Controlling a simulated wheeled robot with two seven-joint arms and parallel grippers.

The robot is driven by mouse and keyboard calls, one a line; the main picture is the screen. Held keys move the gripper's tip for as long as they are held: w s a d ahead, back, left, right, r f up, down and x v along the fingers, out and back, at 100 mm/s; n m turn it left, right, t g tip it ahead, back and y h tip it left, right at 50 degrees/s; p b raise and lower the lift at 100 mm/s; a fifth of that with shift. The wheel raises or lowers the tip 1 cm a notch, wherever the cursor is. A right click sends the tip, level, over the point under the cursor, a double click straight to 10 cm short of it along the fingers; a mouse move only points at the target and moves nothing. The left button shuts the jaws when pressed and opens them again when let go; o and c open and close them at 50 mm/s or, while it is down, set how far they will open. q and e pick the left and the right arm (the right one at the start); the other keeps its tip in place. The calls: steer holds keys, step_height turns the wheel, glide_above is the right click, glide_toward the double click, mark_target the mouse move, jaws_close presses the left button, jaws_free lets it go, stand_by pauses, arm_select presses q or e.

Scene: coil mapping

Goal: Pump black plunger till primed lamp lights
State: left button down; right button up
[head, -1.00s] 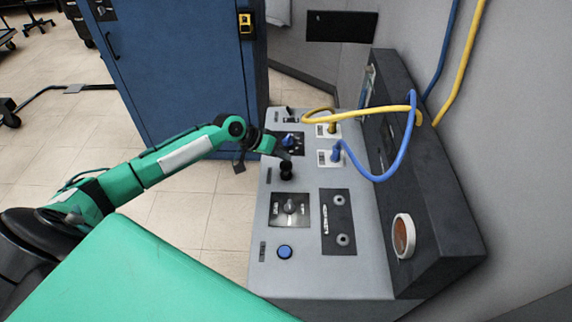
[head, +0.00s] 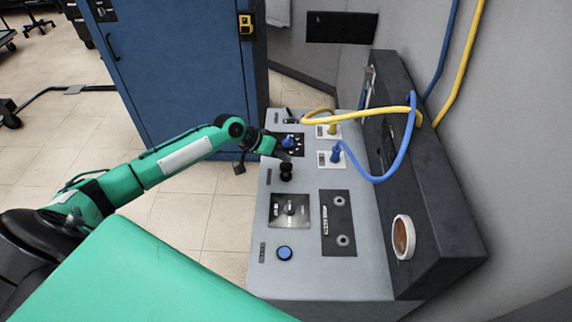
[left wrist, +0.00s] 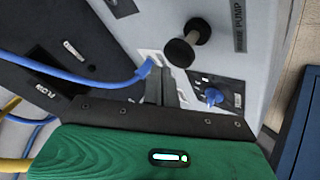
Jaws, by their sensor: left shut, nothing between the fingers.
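The black plunger (head: 286,172) stands up from the grey sloping console, below the blue rotary knob in the head view. In the left wrist view the plunger (left wrist: 186,48) shows its round black head and stem beside a label that reads as a pump label. My left gripper (head: 279,155) is just above the plunger in the head picture, close to the blue knob. Its dark fingers (left wrist: 160,86) are shut and empty, apart from the plunger head in the left wrist view. A round brown-amber lens in a white ring (head: 404,237) looks unlit; I cannot read its label. My right gripper is not in view.
A blue knob (head: 289,142) and blue and yellow cables (head: 376,178) plugged into white sockets lie close to the gripper. A selector knob (head: 290,208) and a blue button (head: 285,253) are nearer. A blue cabinet (head: 180,75) stands behind my arm.

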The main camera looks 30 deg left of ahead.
mark_target(284, 165)
arm_select(q)
steer(key=shift+f, duration=0.1)
stand_by(0.7)
steer(key=shift+f, duration=0.35)
steer(key=shift+f+b, duration=0.35)
steer(key=shift+f, duration=0.1)
stand_by(0.6)
steer(key=shift+f+b, duration=0.3)
steer(key=shift+f, duration=0.25)
stand_by(0.4)
steer(key=shift+f, duration=0.55)
stand_by(0.3)
steer(key=shift+r, duration=0.1)
steer(key=shift+r+p, duration=1.45)
steer(key=shift+r, duration=0.45)
